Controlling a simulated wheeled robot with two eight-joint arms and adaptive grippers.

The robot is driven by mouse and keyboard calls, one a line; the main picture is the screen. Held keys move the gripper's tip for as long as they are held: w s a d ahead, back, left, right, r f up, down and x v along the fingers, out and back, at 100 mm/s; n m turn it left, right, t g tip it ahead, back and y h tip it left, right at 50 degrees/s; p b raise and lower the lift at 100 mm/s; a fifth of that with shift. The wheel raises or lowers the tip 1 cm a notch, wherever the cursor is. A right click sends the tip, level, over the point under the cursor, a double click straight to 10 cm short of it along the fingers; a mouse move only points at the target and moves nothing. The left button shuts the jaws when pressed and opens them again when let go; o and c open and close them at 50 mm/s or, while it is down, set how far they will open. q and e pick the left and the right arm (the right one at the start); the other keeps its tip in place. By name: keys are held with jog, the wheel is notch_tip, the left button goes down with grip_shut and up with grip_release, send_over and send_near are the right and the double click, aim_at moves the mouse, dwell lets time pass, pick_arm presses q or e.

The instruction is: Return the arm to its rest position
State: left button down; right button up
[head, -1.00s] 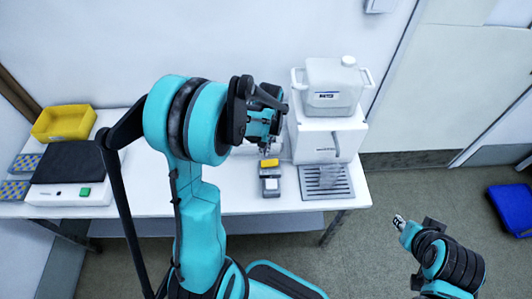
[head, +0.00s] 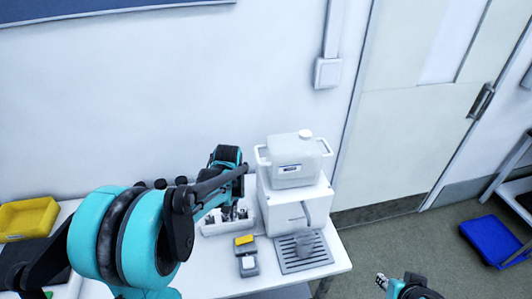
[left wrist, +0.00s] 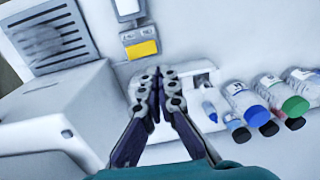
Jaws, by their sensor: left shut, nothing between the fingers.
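My left arm comes in from the left in the head view. Its gripper (head: 232,213) is over the white table, left of the white dispenser. In the left wrist view the fingers (left wrist: 158,84) are together with nothing between them. My right gripper (head: 381,281) shows only in part at the bottom right of the head view, over the floor. It is too small to tell whether it is open.
A yellow bin (head: 27,219) is far left.

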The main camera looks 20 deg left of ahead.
pick_arm(q)
jog(key=s+d+r+m+t+b, duration=0.2)
jog(key=s+d+r+m+t, duration=0.4)
jog(key=s+d, duration=0.5)
jog(key=shift+s+d+r+t, duration=0.25)
jog(key=shift+r+t, duration=0.15)
jog(key=shift+t, duration=0.4)
